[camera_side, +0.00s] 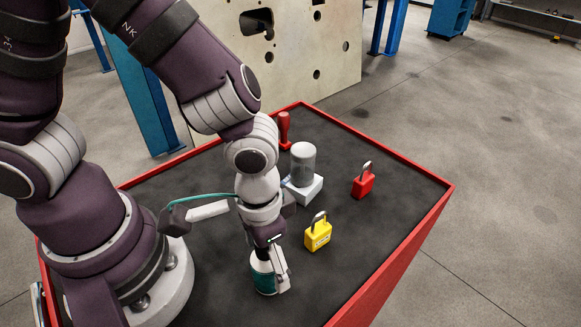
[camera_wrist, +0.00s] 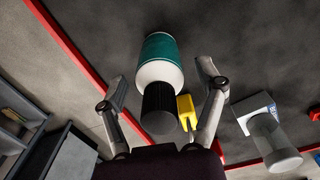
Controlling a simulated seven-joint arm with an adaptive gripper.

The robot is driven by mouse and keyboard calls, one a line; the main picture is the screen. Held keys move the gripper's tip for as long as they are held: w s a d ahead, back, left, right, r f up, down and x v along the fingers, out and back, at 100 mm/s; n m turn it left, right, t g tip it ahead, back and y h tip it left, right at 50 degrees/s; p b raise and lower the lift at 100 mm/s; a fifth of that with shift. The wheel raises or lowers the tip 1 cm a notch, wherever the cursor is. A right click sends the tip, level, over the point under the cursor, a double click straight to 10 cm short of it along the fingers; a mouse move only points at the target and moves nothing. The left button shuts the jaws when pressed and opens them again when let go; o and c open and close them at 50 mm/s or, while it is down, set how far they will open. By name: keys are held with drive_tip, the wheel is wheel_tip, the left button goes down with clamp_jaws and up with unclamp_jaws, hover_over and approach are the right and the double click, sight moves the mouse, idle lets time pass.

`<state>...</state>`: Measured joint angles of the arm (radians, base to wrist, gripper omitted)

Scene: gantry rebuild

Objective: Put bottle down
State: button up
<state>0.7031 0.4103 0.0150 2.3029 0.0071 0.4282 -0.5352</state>
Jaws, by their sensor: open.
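The bottle (camera_side: 264,281) is white with a teal label and stands on the dark top of the red-edged table, near its front. In the wrist view the bottle (camera_wrist: 160,52) has a black cap that points toward my palm. My gripper (camera_side: 268,262) is over the bottle from above, pointing down. In the wrist view my gripper (camera_wrist: 163,80) is open, with one finger on each side of the bottle and visible gaps between. The fingers partly hide the bottle in the side view.
A yellow padlock (camera_side: 318,233) stands close to the right of the bottle. A red padlock (camera_side: 363,181), a clear cylinder on a white block (camera_side: 308,190) and a red handled item (camera_side: 284,130) stand farther back. The right front of the table (camera_side: 345,270) is clear.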

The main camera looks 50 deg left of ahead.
wheel_tip(320, 180, up, 12)
drive_tip(key=shift+f, duration=0.15)
drive_tip(key=a+r+n+t, duration=0.1)
drive_tip(key=a+r+t, duration=0.1)
drive_tip(key=a, duration=0.4)
drive_tip(key=w+a+r+t, duration=0.1)
drive_tip(key=a+r+t, duration=0.1)
drive_tip(key=a, duration=0.4)
drive_tip(key=shift+w+a+r+n+t, duration=0.25)
drive_tip(key=shift+n+t, duration=0.15)
drive_tip(key=shift+t, duration=0.4)
